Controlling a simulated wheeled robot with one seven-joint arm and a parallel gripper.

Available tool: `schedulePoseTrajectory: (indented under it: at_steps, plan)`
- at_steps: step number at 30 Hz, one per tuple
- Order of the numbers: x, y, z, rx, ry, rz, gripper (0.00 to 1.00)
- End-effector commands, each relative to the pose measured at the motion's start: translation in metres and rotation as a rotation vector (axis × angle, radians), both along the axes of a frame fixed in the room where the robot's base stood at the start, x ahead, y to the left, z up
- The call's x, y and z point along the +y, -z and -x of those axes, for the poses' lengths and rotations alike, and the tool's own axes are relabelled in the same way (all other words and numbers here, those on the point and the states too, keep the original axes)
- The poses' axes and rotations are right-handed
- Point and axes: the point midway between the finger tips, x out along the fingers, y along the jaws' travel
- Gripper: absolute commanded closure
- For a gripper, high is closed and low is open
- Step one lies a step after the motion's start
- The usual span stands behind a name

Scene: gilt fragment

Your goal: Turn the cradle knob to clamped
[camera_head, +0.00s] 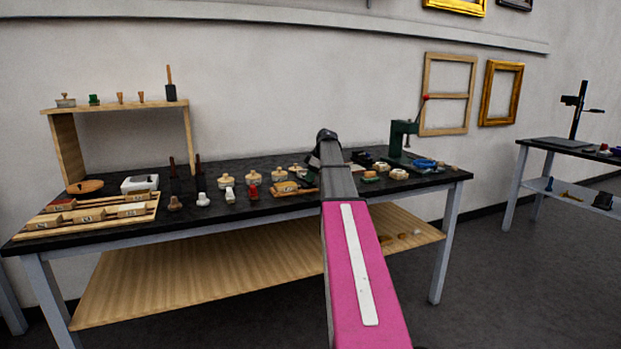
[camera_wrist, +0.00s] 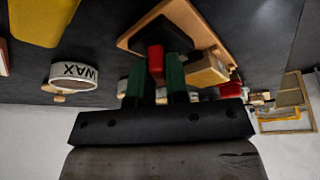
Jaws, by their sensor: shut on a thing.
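In the wrist view my gripper (camera_wrist: 155,66) has two green fingers closed on a small red piece (camera_wrist: 155,54), which looks like the cradle knob. The red piece stands at the edge of a wooden frame (camera_wrist: 150,23) that looks like the cradle, with a dark inside. The fingers hide its sides, and I cannot read its setting or any mark. In the head view my arm reaches over the black bench (camera_head: 240,212), and my own arm hides the fingertips and the knob.
A white tin marked WAX (camera_wrist: 75,73) and a yellow object (camera_wrist: 42,20) are left of my fingers in the wrist view. A wooden block (camera_wrist: 209,72) is close on the right. In the head view a green press (camera_head: 399,140) stands right of my arm, with several small tools to the left.

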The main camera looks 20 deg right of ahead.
Motion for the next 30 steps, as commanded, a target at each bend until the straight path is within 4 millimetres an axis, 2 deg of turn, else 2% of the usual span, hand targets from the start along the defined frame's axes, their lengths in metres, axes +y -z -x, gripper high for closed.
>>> schedulePoseTrajectory:
  at_steps: [15,30]
  plan:
    - [-0.0008,-0.0002,-0.0025,0.001,-0.422,0.001,1.0]
    - [-0.0009,-0.0001,-0.0018,0.001,-0.564,0.002,1.0]
